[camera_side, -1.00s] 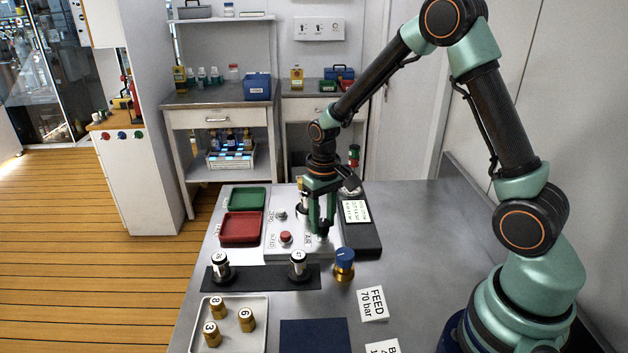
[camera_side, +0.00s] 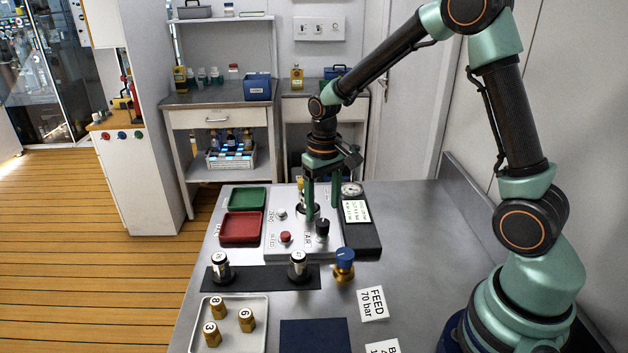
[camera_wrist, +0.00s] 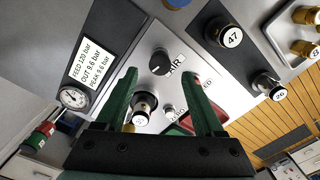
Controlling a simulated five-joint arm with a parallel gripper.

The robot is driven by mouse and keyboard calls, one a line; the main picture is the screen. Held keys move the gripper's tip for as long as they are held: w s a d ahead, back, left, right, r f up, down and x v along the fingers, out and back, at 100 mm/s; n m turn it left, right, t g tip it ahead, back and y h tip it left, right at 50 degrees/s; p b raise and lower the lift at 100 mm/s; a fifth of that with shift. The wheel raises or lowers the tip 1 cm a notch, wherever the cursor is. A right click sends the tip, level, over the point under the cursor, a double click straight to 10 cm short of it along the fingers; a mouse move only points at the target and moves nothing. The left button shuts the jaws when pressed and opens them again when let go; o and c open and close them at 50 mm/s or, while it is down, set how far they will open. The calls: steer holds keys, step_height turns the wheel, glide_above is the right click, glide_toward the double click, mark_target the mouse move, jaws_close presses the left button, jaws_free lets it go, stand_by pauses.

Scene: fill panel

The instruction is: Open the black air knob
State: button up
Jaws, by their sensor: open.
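The black air knob (camera_side: 322,227) stands on the light grey panel (camera_side: 275,248), right of the red button (camera_side: 285,237). In the wrist view the knob (camera_wrist: 160,62) is round with a pale mark, beside the letters "AIR". My gripper (camera_side: 322,207) is open and empty, above and behind the knob. In the wrist view its two green fingers (camera_wrist: 162,82) are spread wide, and the knob shows just beyond their tips, apart from them. The display (camera_wrist: 88,60) reads feed 120 bar, out 9.6 bar, peak 9.6 bar.
A white-topped cylinder (camera_wrist: 141,108) stands on the panel between my fingers in the wrist view. A round gauge (camera_wrist: 73,98) sits beside the display. Two numbered cylinders stand in a black rack (camera_side: 260,279) in front, near a blue-topped valve (camera_side: 344,262).

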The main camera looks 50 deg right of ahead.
mark_target(322, 222)
step_height(322, 222, up, 8)
steer(key=shift+f, duration=0.25)
steer(key=s+a+r+n+t, duration=0.1)
steer(key=s+a+r+t, duration=0.1)
steer(key=s+r, duration=0.2)
steer(key=s+a+r+n+t, duration=0.1)
steer(key=s+a+r+t, duration=0.1)
steer(key=s, duration=0.6)
steer(key=shift+r+t, duration=0.8)
steer(key=shift+r, duration=0.1)
